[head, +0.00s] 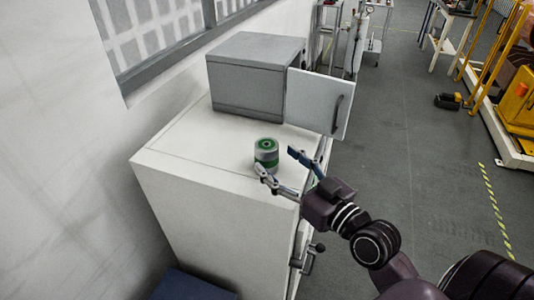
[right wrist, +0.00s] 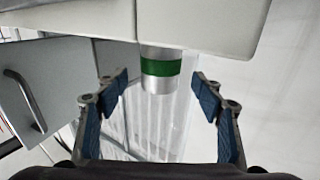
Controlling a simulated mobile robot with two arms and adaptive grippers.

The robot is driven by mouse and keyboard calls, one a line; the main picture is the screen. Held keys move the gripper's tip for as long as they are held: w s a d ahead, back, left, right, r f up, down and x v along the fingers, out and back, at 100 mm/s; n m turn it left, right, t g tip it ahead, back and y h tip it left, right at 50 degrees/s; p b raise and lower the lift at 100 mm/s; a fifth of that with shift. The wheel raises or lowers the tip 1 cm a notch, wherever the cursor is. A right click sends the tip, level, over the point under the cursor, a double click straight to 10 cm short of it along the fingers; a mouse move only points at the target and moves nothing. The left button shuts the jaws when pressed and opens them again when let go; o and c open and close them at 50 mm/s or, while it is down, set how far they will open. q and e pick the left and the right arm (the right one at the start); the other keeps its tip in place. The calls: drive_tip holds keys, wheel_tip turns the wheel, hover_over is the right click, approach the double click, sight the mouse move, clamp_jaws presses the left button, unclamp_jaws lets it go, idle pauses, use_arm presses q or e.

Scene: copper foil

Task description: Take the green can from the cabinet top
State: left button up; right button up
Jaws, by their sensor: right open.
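The green can (head: 266,155), silver with green bands and a green top, stands upright on the white cabinet top (head: 190,150) near its right edge. In the right wrist view the can (right wrist: 161,68) shows ahead, between the two blue-padded fingers and beyond their tips. My right gripper (head: 277,170) is open, with its fingers pointing toward the can from the front right; it also shows in the right wrist view (right wrist: 160,95) with nothing held. One finger looks close to the can in the head view; I cannot tell whether it touches. My left gripper is out of view.
A grey box (head: 255,75) with its door (head: 318,102) swung open stands on the cabinet behind the can. The wall lies to the left. Grey floor (head: 400,150) is open to the right. A blue object (head: 190,286) sits low in front of the cabinet.

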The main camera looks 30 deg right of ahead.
drive_tip(key=w, duration=0.1)
drive_tip(key=w+p, duration=0.2)
drive_tip(key=w, duration=0.1)
drive_tip(key=shift+a+r, duration=0.35)
drive_tip(key=shift+a, duration=0.05)
drive_tip(key=shift+w+f, duration=0.25)
drive_tip(key=shift+w, duration=0.2)
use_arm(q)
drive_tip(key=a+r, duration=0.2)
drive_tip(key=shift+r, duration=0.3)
use_arm(e)
drive_tip(key=shift+c, duration=0.6)
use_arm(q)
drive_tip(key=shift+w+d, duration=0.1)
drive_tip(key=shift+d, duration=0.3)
use_arm(e)
drive_tip(key=shift+r, duration=0.1)
drive_tip(key=c, duration=1.4)
drive_tip(key=shift+o, duration=0.2)
drive_tip(key=shift+r, duration=0.1)
wheel_tip(320, 180, up, 13)
use_arm(q)
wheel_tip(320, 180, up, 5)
drive_tip(key=p, duration=0.5)
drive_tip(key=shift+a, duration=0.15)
use_arm(e)
wheel_tip(320, 180, up, 7)
hover_over(274, 157)
drive_tip(key=w, duration=0.3)
drive_tip(key=shift+a, duration=0.2)
